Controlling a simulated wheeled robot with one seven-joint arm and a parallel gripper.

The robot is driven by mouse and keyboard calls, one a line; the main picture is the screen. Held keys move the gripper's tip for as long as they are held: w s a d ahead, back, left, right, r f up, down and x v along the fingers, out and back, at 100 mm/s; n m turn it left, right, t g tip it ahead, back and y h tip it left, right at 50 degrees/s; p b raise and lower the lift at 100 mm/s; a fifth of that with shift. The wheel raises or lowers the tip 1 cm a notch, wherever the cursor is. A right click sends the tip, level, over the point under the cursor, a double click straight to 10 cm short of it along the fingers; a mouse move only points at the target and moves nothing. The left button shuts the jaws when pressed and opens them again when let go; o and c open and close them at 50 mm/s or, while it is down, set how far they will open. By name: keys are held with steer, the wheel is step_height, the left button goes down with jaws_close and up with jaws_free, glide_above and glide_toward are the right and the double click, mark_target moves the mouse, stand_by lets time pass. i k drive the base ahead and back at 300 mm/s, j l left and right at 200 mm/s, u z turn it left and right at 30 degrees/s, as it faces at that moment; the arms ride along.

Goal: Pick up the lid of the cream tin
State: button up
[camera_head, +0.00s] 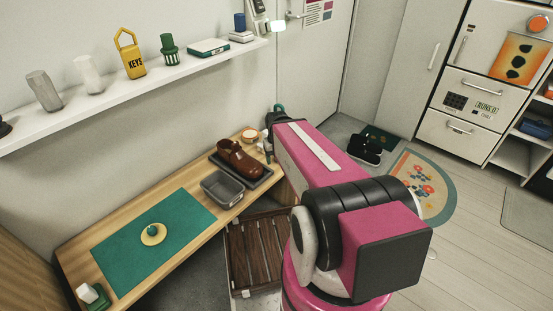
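A round cream-yellow piece (153,236) with a small teal knob on top lies on the teal mat (120,247) on the wooden table; it looks like the lid of the cream tin. Whether a shallow tin is under it I cannot tell. A small round cream thing with an orange-brown top (250,134) stands at the table's far end. My pink arm reaches away over the right of the table. Pale parts of my gripper (267,143) show at its far end, well away from the mat; its fingers are mostly hidden, and their opening cannot be made out.
A grey bin (222,188) and a brown shoe on a dark tray (262,177) stand on the table between mat and far end. A small green and white object (93,296) is at the near corner. A wall shelf (130,90) with several objects overhangs the back. A slatted wooden piece (253,257) stands below.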

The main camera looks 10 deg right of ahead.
mark_target(154, 234)
steer(key=u, duration=1.9)
steer(key=z, duration=1.7)
steer(key=l+u, duration=0.1)
steer(key=u, duration=1.65)
steer(key=k+j+u, duration=0.1)
